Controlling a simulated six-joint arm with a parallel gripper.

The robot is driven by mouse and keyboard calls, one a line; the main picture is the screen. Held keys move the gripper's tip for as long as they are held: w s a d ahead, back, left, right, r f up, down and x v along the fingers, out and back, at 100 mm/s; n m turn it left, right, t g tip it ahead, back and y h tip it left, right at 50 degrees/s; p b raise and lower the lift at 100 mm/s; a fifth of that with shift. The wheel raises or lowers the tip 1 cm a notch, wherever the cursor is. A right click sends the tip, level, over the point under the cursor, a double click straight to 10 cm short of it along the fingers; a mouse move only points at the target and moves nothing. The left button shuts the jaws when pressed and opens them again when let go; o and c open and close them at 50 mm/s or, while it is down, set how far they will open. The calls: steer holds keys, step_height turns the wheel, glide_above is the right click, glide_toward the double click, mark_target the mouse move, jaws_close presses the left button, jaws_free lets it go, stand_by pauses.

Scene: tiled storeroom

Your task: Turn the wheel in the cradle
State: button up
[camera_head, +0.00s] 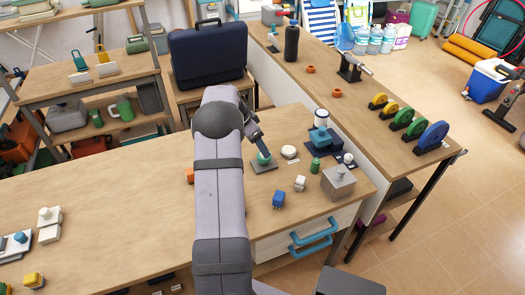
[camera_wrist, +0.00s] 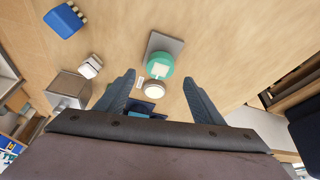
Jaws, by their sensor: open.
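A teal round piece (camera_head: 264,158) stands on a flat grey base (camera_head: 262,168) on the wooden bench; I take these for the wheel and its cradle, though the cradle's shape is unclear. In the wrist view the teal piece (camera_wrist: 160,64) shows a pale square patch, and the grey base (camera_wrist: 166,44) lies beyond it. My gripper (camera_head: 259,146) is directly above the piece in the head view. In the wrist view my gripper (camera_wrist: 159,78) is open, its two fingers apart with the teal piece between their tips in the picture. Contact cannot be told.
A white disc (camera_head: 289,152), a green bottle (camera_head: 315,165), a blue block (camera_head: 278,199) and a grey box with a knob (camera_head: 338,182) are nearby. A blue stand (camera_head: 322,139) is behind them. Coloured discs (camera_head: 433,136) stand on the right bench.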

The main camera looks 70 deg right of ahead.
steer(key=shift+p+x, duration=0.75)
steer(key=shift+x, duration=1.95)
steer(key=shift+c, duration=0.3)
steer(key=c, duration=1)
